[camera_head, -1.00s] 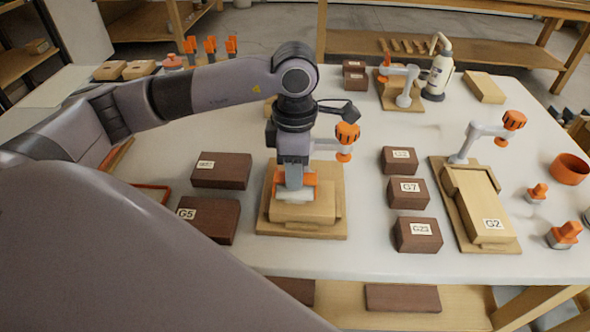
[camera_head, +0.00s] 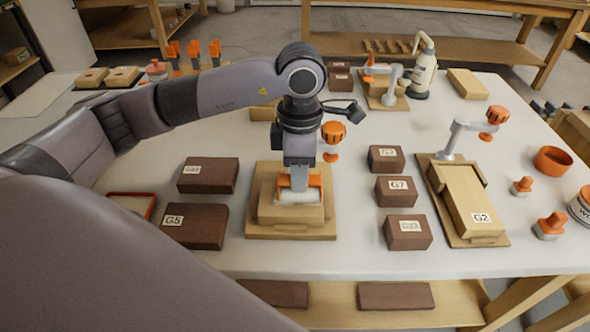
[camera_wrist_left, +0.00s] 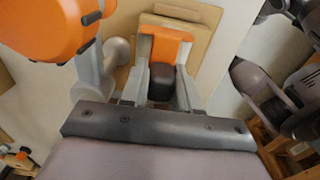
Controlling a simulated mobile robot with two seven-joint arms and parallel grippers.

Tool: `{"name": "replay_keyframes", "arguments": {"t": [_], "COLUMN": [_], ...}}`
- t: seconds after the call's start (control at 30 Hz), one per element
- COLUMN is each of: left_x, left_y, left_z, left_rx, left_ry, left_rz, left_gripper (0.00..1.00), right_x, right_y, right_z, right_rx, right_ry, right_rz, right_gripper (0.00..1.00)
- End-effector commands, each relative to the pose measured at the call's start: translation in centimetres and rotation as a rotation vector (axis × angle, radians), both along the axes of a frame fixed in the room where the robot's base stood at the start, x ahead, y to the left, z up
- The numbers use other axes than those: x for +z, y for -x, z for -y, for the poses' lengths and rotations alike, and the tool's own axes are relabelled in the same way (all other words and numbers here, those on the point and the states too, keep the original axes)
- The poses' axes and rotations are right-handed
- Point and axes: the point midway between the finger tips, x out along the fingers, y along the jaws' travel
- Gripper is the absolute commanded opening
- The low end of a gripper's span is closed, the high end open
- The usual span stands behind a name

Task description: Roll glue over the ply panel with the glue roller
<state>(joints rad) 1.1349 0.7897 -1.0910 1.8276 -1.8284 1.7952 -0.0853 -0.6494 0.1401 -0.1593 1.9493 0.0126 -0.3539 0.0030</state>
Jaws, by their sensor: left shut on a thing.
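My left gripper (camera_head: 299,178) points down and is shut on the glue roller, which has an orange frame and a white roller (camera_head: 299,198). The orange frame (camera_wrist_left: 166,45) also shows between the fingers in the left wrist view. The roller is over the pale ply panel (camera_head: 275,214), apparently touching its top; the exact contact is hard to see. The panel lies in a wooden clamping jig (camera_head: 252,226) at the table's middle. An orange-knobbed clamp (camera_head: 333,131) stands behind it, right of my wrist. My right gripper is not in view.
A second jig with panel G2 (camera_head: 471,204) is at right. An orange-rimmed tray (camera_head: 150,210) is at left, partly hidden by my arm. Bare tabletop (camera_head: 352,245) separates the jig and right blocks.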

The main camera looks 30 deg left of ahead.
Motion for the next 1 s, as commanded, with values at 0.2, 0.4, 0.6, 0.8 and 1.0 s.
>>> {"name": "replay_keyframes", "arguments": {"t": [0.2, 0.4, 0.6, 0.8, 1.0], "left_x": [0.0, -0.1, -0.2, -0.2, -0.3], "left_y": [0.1, 0.8, 1.9, 2.2, 2.1], "left_z": [0.0, 0.5, 1.1, 1.2, 1.1], "left_rx": [-0.001, -0.002, -0.002, -0.001, -0.001], "left_ry": [0.0, 0.0, 0.0, -0.001, -0.002], "left_rz": [0.0, 0.0, -0.001, -0.003, -0.003], "left_gripper": [0.06, 0.06, 0.06, 0.06, 0.06], "right_x": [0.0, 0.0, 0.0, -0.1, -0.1], "right_y": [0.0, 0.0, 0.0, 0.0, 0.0], "right_z": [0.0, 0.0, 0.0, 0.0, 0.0], "right_rx": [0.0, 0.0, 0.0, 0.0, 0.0], "right_ry": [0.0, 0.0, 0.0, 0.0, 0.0], "right_rz": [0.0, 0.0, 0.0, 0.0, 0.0], "right_gripper": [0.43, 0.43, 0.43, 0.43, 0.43]}}
